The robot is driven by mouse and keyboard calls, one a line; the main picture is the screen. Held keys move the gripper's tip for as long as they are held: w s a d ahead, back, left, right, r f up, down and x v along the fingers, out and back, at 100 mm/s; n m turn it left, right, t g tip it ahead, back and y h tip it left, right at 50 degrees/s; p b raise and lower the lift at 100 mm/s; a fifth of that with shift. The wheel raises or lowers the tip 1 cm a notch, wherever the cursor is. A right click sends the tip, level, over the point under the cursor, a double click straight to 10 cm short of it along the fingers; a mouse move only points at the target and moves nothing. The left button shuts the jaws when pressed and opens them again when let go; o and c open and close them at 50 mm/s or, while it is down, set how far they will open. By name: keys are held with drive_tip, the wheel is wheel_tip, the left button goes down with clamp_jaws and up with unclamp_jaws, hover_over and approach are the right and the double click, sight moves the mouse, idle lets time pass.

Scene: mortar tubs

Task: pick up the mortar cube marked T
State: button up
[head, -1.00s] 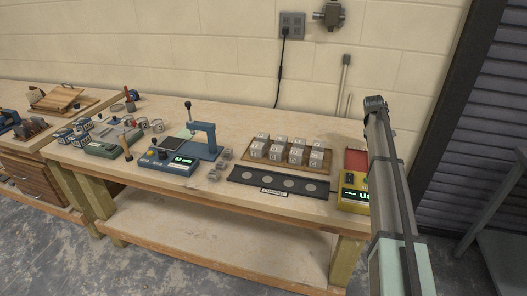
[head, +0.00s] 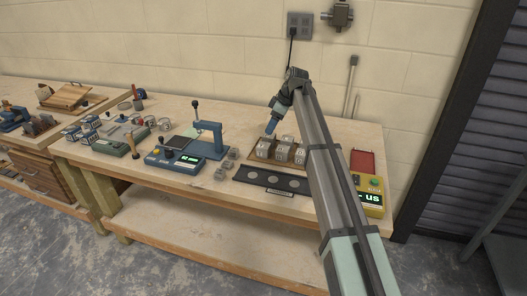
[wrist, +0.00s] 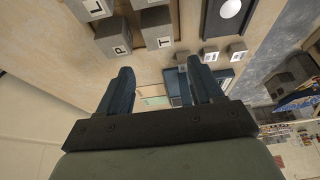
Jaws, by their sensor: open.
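The mortar cube marked T (wrist: 157,27) is a grey block in the upper middle of the wrist view, its letter facing the camera. Cubes marked P (wrist: 114,38) and L (wrist: 90,9) sit to its left. My gripper (wrist: 160,65) is open and empty, its two dark fingers apart, with the T cube beyond the fingertips. In the head view my gripper (head: 270,128) hangs just above the left end of the cube group (head: 280,152) on a wooden board. The letters there are too small to read, and my arm hides the group's right side.
A dark strip with pale discs (head: 272,181) lies in front of the board. A blue tester (head: 178,158) and several loose cubes (head: 228,163) stand to the left. A yellow device (head: 371,196) is at the right. The wall is close behind.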

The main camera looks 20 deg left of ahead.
sight(264, 145)
drive_tip(key=x, duration=0.6)
drive_tip(key=shift+f, duration=0.3)
drive_tip(key=shift+d+x, duration=0.15)
drive_tip(key=shift+x, duration=1.25)
drive_tip(key=shift+d+x, duration=0.15)
drive_tip(key=shift+x, duration=1.25)
drive_tip(key=shift+f, duration=0.1)
drive_tip(key=c, duration=0.9)
